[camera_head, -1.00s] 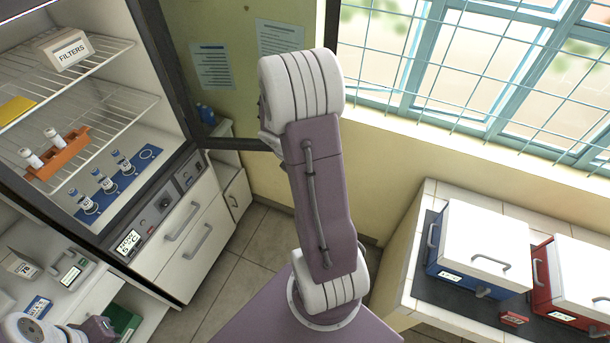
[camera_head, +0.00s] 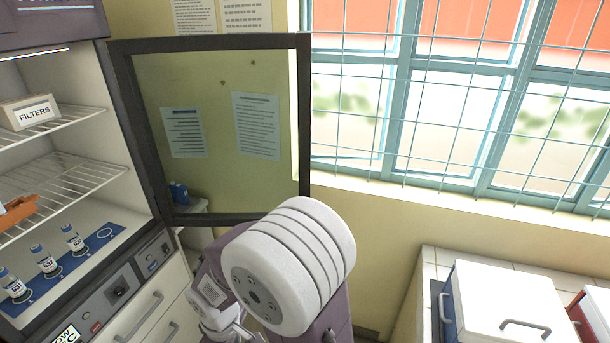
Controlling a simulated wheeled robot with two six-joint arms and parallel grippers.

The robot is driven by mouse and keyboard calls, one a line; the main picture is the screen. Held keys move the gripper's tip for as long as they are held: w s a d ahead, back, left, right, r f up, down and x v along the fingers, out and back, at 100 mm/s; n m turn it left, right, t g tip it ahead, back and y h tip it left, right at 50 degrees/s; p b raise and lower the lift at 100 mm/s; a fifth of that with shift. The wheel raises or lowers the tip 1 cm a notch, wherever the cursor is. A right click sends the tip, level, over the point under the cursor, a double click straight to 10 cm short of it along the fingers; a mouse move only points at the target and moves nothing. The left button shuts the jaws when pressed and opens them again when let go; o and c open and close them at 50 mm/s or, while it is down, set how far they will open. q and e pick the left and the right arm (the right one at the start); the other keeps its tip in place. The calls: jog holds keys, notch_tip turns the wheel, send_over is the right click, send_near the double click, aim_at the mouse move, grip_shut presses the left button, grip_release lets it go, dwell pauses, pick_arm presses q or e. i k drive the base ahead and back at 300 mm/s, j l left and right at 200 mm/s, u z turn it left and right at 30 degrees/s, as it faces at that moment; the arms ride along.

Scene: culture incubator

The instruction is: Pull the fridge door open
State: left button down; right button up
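The fridge door (camera_head: 210,43) is a glass panel in a dark frame. It stands wide open, swung out to the right of the fridge (camera_head: 75,88), and two paper sheets show through the glass. The fridge interior is exposed on the left. One of my arms, with a large white joint, rises at the bottom centre in front of the door's lower right corner and hides part of it. No gripper fingers show, so I cannot see any hold on the door.
Wire shelves hold a FILTERS box (camera_head: 30,112) and an orange rack (camera_head: 18,211). Several vials stand on a blue mat (camera_head: 93,243) below. A white box (camera_head: 510,305) with a handle sits on the right counter. A gridded window fills the upper right.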

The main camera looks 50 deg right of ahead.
aim_at(183, 125)
jog(key=i+l+z, duration=0.6)
jog(key=i, duration=0.15)
jog(key=i+l+z, duration=0.2)
jog(key=l, duration=0.2)
jog(key=i+l+z, duration=0.2)
jog(key=l, duration=0.2)
jog(key=i+l+z, duration=0.1)
jog(key=l+z, duration=0.15)
jog(key=l, duration=0.15)
jog(key=i+j, duration=0.1)
jog(key=j, duration=0.15)
